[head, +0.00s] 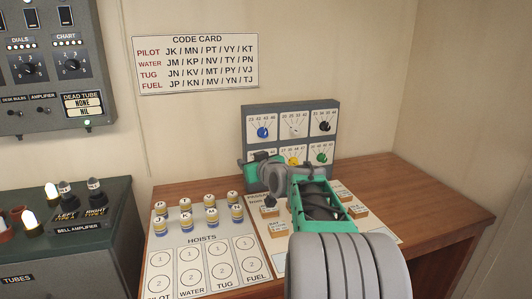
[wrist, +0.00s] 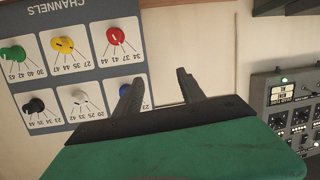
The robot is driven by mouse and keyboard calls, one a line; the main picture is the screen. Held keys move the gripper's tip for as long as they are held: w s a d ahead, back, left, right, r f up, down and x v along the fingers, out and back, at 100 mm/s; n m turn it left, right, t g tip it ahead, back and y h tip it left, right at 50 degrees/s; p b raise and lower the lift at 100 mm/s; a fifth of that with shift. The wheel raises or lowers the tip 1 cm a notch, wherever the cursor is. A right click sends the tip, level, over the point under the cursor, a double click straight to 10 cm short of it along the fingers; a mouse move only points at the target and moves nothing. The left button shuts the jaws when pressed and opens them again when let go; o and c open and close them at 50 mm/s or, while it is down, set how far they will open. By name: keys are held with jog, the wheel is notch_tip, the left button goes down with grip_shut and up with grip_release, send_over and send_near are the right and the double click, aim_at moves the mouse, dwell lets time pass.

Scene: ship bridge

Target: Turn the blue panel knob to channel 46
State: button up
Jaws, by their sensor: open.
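The blue knob (head: 263,132) is at the top left of the grey channels panel (head: 289,107) in the head view. Its pointer and small scale numbers are too small to read surely. In the wrist view, which shows the panel upside down, only a sliver of the blue knob (wrist: 149,104) shows beside the left finger, with a "23" below it. My gripper (wrist: 157,82) is open and empty, its fingers reaching toward the panel by the blue knob. I cannot tell whether a finger touches it. In the head view the fingers are not clear.
A white knob (head: 295,130), black knob (head: 325,126), yellow knob (head: 293,160) and green knob (head: 321,157) share the panel. A red knob (wrist: 116,36) shows in the wrist view. Several labelled hoist pegs (head: 185,219) stand on the wooden desk (head: 440,205). A code card (head: 196,63) hangs above.

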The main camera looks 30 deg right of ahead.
jog(key=t+h, duration=0.2)
send_near(265, 136)
jog(key=shift+m, duration=0.3)
jog(key=p+x, duration=0.1)
jog(key=x, duration=0.7)
jog(key=shift+w, duration=0.15)
jog(key=shift+c, duration=0.6)
grip_shut()
